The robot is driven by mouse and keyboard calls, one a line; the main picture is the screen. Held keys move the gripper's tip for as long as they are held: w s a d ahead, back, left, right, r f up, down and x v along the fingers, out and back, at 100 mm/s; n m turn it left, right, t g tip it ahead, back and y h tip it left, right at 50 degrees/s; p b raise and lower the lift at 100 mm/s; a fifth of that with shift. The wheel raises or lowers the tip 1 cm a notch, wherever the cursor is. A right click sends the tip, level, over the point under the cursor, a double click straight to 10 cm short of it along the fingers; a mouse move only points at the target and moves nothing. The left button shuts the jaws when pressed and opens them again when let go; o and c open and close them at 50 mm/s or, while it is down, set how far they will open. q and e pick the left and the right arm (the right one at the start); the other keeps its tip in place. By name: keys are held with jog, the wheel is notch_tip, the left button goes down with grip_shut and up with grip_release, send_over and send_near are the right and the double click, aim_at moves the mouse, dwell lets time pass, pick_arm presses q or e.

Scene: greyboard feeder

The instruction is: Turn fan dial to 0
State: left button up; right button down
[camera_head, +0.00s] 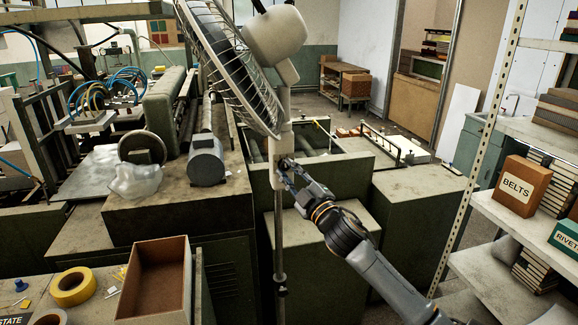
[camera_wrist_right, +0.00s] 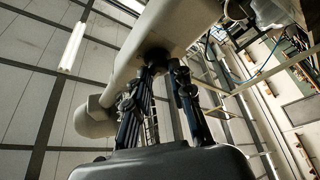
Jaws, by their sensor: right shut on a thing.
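The standing fan (camera_head: 277,36) is in the middle of the head view, with a cream motor housing, a dark wire cage and a pole. Its control box (camera_head: 284,147) sits on the pole below the head. My right gripper (camera_head: 284,165) is at this box, its fingers shut on the small dark dial, which they mostly hide. In the right wrist view, the fingers (camera_wrist_right: 170,75) close around the dark dial (camera_wrist_right: 156,56) on the underside of the cream fan body (camera_wrist_right: 165,30). The dial's marks and setting cannot be read. My left gripper is not in view.
Green machine cabinets (camera_head: 180,215) stand behind and left of the fan pole. An open cardboard box (camera_head: 158,280) and yellow tape roll (camera_head: 73,287) lie at the front left. A shelf with a BELTS box (camera_head: 522,186) stands at the right.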

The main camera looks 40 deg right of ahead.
jog(key=n+g+y, duration=0.1)
jog(key=n, duration=0.5)
jog(key=shift+d+r+g+y+p, duration=0.2)
jog(key=shift+g+y+p, duration=0.15)
jog(key=shift+g+y, duration=0.05)
jog(key=n, duration=0.2)
jog(key=n+g, duration=0.1)
jog(key=n, duration=0.1)
jog(key=n+g, duration=0.1)
jog(key=n, duration=0.1)
jog(key=shift+w+r, duration=0.1)
jog(key=shift+r, duration=0.2)
jog(key=c, duration=1.3)
grip_release()
jog(key=shift+o, duration=0.7)
jog(key=shift+f+g, duration=0.15)
jog(key=shift+g, duration=0.15)
jog(key=shift+s+a, duration=0.2)
jog(key=shift+s, duration=0.4)
jog(key=v, duration=1)
jog(key=shift+s, duration=0.4)
jog(key=shift+d, duration=0.1)
